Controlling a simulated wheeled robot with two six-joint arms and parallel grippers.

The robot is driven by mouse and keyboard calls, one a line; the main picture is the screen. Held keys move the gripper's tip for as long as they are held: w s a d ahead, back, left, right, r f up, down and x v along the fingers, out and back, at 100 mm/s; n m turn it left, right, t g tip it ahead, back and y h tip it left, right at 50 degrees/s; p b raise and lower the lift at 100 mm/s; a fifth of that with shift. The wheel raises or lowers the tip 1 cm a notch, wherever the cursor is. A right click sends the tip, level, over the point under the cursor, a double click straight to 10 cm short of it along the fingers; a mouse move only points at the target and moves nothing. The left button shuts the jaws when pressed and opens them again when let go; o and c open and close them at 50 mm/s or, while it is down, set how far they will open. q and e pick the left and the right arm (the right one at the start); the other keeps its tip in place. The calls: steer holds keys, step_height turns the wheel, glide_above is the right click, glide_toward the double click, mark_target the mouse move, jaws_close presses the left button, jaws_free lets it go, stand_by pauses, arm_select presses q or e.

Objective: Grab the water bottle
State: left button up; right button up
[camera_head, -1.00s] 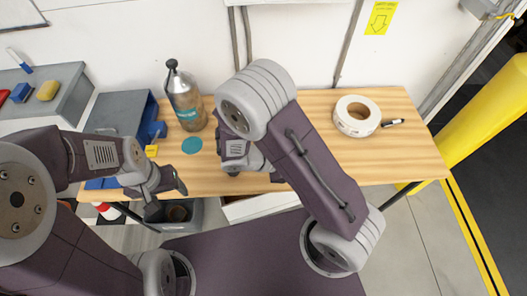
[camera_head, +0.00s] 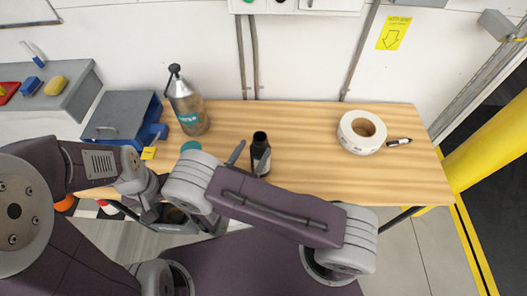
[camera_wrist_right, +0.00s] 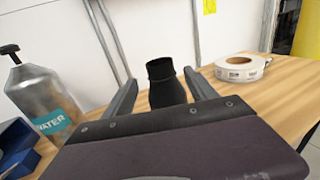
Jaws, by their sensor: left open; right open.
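The water bottle (camera_head: 187,107) is a grey-brown, see-through bottle with a dark cap and a teal label. It stands upright at the back left of the wooden table and also shows at the left of the right wrist view (camera_wrist_right: 42,105), where its label reads WATER. A dark bottle (camera_head: 261,158) stands upright nearer the middle. My right gripper (camera_wrist_right: 160,80) is open, with the dark bottle's neck showing between its fingers in the wrist view; contact cannot be told. The water bottle is outside its fingers. My left gripper (camera_head: 150,212) is open and empty at the table's front left edge.
A white tape roll (camera_head: 362,132) and a black marker (camera_head: 399,141) lie on the right. A teal disc (camera_head: 191,146) is partly hidden by my right arm. The table's centre right is clear.

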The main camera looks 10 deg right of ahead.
mark_target(263, 134)
steer(key=shift+d+r, duration=0.15)
steer(key=shift+r, duration=0.05)
steer(key=shift+p+x, duration=0.45)
steer(key=shift+x, duration=0.7)
steer(key=shift+w+d, duration=0.15)
steer(key=shift+w, duration=0.1)
steer(key=x, duration=0.1)
steer(key=p+x, duration=0.1)
steer(key=x, duration=0.2)
steer(key=shift+w+d+r, duration=0.2)
steer(key=shift+d+r, duration=0.05)
steer(key=shift+w+d+f, duration=0.1)
steer(key=shift+w, duration=0.1)
arm_select(q)
steer(key=shift+s+a+r, duration=0.15)
steer(key=shift+s+r, duration=0.1)
steer(key=shift+r, duration=0.35)
steer(key=shift+s+a+r, duration=0.15)
steer(key=shift+s+r, duration=0.1)
steer(key=shift+r, duration=0.35)
arm_select(e)
steer(key=shift+s, duration=0.1)
jaws_close()
